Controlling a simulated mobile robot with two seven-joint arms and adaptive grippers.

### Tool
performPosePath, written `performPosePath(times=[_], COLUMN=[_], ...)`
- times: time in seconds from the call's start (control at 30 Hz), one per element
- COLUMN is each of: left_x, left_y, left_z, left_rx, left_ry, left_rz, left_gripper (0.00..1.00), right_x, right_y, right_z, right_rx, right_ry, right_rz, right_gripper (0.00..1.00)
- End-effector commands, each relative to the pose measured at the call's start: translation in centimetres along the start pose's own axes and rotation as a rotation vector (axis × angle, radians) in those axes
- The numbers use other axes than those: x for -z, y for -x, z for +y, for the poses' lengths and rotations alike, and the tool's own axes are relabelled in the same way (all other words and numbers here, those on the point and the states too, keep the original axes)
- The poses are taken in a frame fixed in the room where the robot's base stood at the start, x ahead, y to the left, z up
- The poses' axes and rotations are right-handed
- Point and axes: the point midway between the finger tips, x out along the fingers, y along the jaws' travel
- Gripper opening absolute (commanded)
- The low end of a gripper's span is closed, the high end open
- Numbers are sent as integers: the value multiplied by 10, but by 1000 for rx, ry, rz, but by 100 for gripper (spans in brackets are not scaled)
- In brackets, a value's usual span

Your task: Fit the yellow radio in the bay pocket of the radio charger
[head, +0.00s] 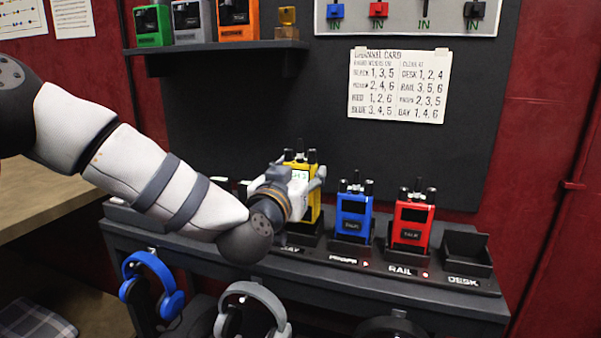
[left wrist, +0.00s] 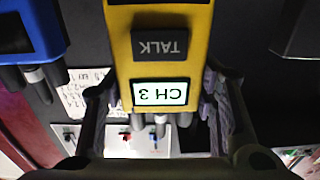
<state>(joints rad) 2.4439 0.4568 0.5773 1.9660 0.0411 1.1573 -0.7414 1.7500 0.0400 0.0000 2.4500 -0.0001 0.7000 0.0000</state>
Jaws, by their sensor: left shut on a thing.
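The yellow radio (head: 314,207) stands upright at the bay pocket (head: 303,238) of the dark radio charger (head: 430,272). Its foot is at the pocket, but my arm hides part of it and I cannot tell how deep it sits. My left gripper (head: 301,177) is shut on the radio's sides. In the left wrist view the yellow radio (left wrist: 160,70) appears upside down between the two fingers, with a TALK button and a lit screen reading CH 3. My right gripper is not in view.
A blue radio (head: 353,216) and a red radio (head: 412,220) stand in the pockets to the right. The DESK pocket (head: 467,252) is empty. Headphones (head: 152,283) hang below the front edge. A shelf (head: 220,47) with radios and a channel card (head: 399,84) are above.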

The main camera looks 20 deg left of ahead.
Motion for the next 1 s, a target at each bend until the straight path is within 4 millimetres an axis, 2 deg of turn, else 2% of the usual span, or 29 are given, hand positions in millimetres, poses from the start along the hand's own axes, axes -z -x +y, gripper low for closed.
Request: performPosePath(times=[1.0], left_x=[-24], left_y=[0], left_z=[0], left_rx=[0], left_ry=[0], left_rz=[2], left_gripper=[18], right_x=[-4], right_y=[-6], right_z=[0], right_rx=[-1], right_ry=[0], right_rz=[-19], right_gripper=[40])
